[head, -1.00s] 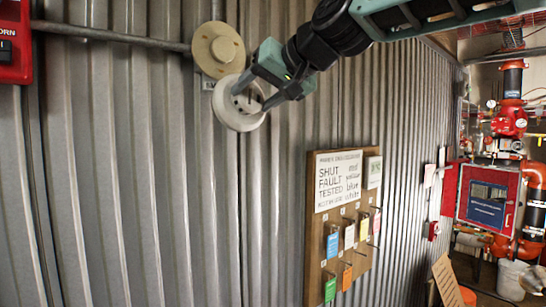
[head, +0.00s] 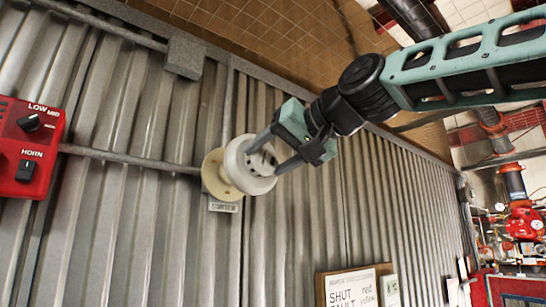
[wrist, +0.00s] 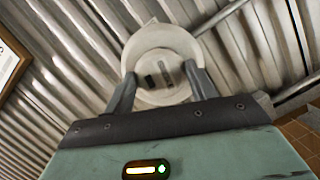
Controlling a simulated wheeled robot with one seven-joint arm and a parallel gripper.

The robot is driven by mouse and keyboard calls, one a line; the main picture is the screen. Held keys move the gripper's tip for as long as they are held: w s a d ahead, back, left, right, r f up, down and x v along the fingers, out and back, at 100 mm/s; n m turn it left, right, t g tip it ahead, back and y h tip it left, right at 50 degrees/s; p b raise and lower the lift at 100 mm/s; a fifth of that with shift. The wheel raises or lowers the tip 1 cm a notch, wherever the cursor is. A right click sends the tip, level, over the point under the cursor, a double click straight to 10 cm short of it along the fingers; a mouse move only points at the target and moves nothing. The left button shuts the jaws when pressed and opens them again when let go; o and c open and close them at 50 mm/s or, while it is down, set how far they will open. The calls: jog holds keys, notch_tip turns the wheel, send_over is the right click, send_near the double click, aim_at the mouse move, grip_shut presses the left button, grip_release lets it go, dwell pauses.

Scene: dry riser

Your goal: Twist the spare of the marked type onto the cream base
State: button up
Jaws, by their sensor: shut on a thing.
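The cream base (head: 214,176) is a round disc fixed to the corrugated metal wall, with a small label plate (head: 223,205) below it. A white round detector head (head: 238,168), the spare, is in my gripper (head: 262,161). In the head view it overlaps the right part of the base; I cannot tell whether the two touch. In the wrist view the spare (wrist: 160,55) sits between the two fingers (wrist: 162,92), its slotted back face toward the camera. It hides most of the base there.
A red control box (head: 28,148) with a knob and a switch is on the wall at left. A conduit (head: 130,160) runs to the base. A tag board (head: 352,285) is at lower right, with red pipework (head: 521,222) beyond.

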jog(key=shift+w+a+p, duration=0.35)
jog(key=shift+w+a, duration=0.15)
jog(key=shift+w, duration=0.25)
jog(key=shift+w+a+p, duration=0.4)
jog(key=shift+w+a, duration=0.15)
jog(key=shift+w, duration=0.25)
jog(key=shift+w+a+p, duration=0.35)
jog(key=shift+w+a, duration=0.15)
jog(key=shift+w, duration=0.25)
jog(key=shift+w+a+p, duration=0.3)
jog(key=shift+w+a, duration=0.15)
jog(key=shift+w, duration=0.15)
jog(key=shift+w+a+p, duration=0.3)
jog(key=shift+w+a, duration=0.1)
jog(key=shift+w, duration=0.2)
dwell(0.5)
jog(key=o, duration=1.4)
jog(key=b, duration=0.8)
send_near(247, 165)
jog(key=shift+d+r, duration=0.85)
jog(key=shift+d, duration=0.3)
jog(key=shift+d+r, duration=0.9)
jog(key=shift+d, duration=0.2)
